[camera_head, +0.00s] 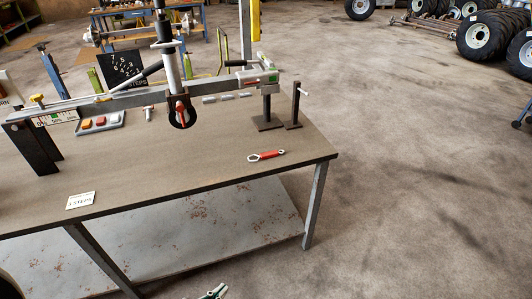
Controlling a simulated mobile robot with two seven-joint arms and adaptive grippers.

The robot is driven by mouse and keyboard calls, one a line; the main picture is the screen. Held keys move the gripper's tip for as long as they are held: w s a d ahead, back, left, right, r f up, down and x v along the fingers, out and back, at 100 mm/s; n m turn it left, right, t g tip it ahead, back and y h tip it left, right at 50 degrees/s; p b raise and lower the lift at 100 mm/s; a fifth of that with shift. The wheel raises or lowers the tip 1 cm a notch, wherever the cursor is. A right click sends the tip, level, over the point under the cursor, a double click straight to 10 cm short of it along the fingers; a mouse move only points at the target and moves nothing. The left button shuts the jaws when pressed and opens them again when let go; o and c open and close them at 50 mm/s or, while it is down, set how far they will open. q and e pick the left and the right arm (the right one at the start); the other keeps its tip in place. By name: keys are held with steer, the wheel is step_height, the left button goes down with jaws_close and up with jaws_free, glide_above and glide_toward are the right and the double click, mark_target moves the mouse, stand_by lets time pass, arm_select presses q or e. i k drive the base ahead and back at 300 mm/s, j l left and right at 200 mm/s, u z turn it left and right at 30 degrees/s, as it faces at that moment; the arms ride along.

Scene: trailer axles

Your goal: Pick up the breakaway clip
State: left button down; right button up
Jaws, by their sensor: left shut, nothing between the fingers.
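I cannot single out the breakaway clip with certainty. A small red piece (180,111) sits on a round black part that hangs at the metal drawbar (130,98) over the workbench. A tool with a red handle and a ring end (266,155) lies flat near the bench's right end. My left gripper (214,291) shows only as a green and pale tip at the bottom edge, in front of and below the bench. It is shut and empty, apart from everything on the bench. My right gripper is out of view.
The drawbar runs above the workbench (150,170) between dark stands. Two posts on base plates (294,110) stand at the right. A tray with colored blocks (100,122) and a white card (81,200) lie on top. The floor at right is clear; wheels (484,38) stand far back.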

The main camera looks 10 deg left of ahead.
mark_target(264, 155)
steer(key=i+l+u, duration=0.1)
steer(key=u, duration=0.25)
steer(key=l+u, duration=0.15)
steer(key=u, duration=0.15)
steer(key=i+l+u, duration=0.15)
steer(key=l, duration=0.15)
steer(key=l+u, duration=0.15)
steer(key=l, duration=0.15)
steer(key=i+l+u, duration=0.1)
steer(key=l, duration=0.25)
steer(key=i+l, duration=0.1)
steer(key=l, duration=0.4)
steer(key=l+u, duration=0.15)
steer(key=l, duration=0.3)
steer(key=i+l, duration=0.05)
